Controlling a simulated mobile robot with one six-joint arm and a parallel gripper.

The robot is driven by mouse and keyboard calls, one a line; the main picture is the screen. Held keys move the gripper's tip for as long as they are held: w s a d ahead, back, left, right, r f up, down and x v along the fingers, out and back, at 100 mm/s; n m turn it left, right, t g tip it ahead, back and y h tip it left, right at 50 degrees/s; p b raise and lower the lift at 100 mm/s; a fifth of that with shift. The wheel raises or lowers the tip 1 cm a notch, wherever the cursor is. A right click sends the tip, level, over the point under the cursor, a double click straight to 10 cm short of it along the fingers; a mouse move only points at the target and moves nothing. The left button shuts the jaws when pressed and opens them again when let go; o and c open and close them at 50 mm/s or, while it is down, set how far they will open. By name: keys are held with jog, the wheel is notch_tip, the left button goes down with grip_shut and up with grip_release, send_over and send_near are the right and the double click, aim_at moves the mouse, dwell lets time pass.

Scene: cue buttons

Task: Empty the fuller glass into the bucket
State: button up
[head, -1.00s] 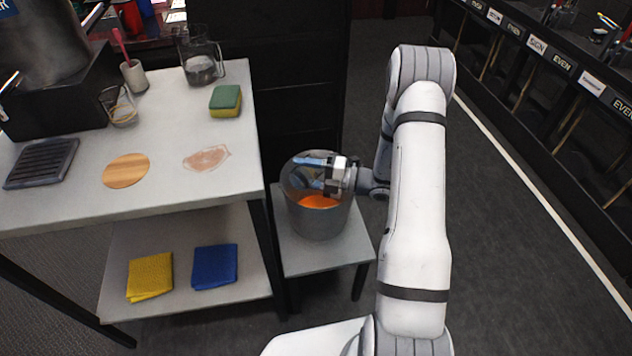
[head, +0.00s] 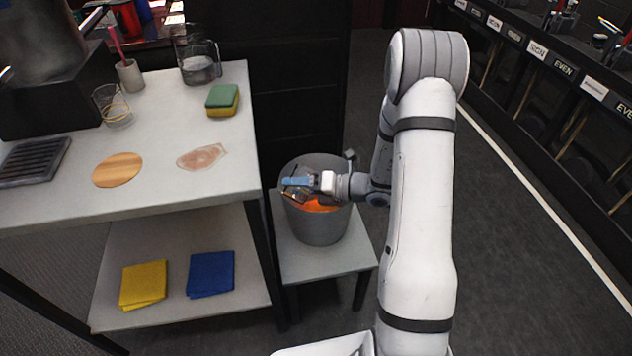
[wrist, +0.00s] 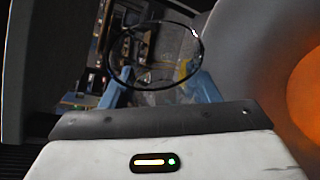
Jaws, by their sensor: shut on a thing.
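The grey bucket (head: 318,228) stands on a low stool, with orange liquid (head: 318,205) low inside; the orange also shows at the right of the wrist view (wrist: 308,95). My gripper (head: 297,183) is over the bucket's mouth, its blue fingers shut on a clear glass (wrist: 158,85). In the wrist view the glass's dark round rim shows between the fingers, and I see no coloured liquid in it. In the head view the glass is mostly hidden and seems tilted. Another clear glass (head: 116,108) stands on the table with yellowish loops on it.
The table (head: 150,135) left of the bucket holds a jug (head: 199,66), a green and yellow sponge (head: 222,100), a cork-coloured disc (head: 117,170), a dark rack (head: 33,160) and a cup with a pink stick (head: 130,75). Folded cloths lie on its lower shelf. Floor at right is open.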

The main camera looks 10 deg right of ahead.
aim_at(294, 196)
jog(key=shift+r+n+h+b, duration=0.15)
jog(key=shift+n+h+b, duration=0.15)
jog(key=shift+n, duration=0.2)
jog(key=shift+f+n+b, duration=0.4)
jog(key=shift+b, duration=0.1)
jog(key=shift+s+a+r+n+t+h, duration=0.15)
jog(key=shift+r+n+t+h, duration=0.25)
jog(key=shift+n+h, duration=0.3)
jog(key=shift+s+a+r+n+b, duration=0.25)
jog(key=shift+s+a+n+b, duration=0.15)
jog(key=shift+n+b, duration=0.3)
jog(key=b, duration=0.1)
jog(key=f+h+b, duration=0.1)
jog(key=shift+s+a+n+t+b, duration=0.2)
jog(key=shift+a+n+t+b, duration=0.1)
jog(key=shift+n+t, duration=0.1)
jog(key=shift+s+b, duration=0.1)
jog(key=shift+b, duration=0.3)
jog(key=shift+s+a+r+n+t+h+b, duration=0.3)
jog(key=shift+a+r+n+t+h+b, duration=0.15)
jog(key=shift+n+b, duration=0.5)
jog(key=shift+s+a+f+b, duration=0.1)
jog(key=shift+s+f+b, duration=0.1)
jog(key=shift+b, duration=0.8)
jog(key=shift+a+n+h+b, duration=0.1)
jog(key=shift+n+h+b, duration=0.15)
jog(key=shift+n+b, duration=0.35)
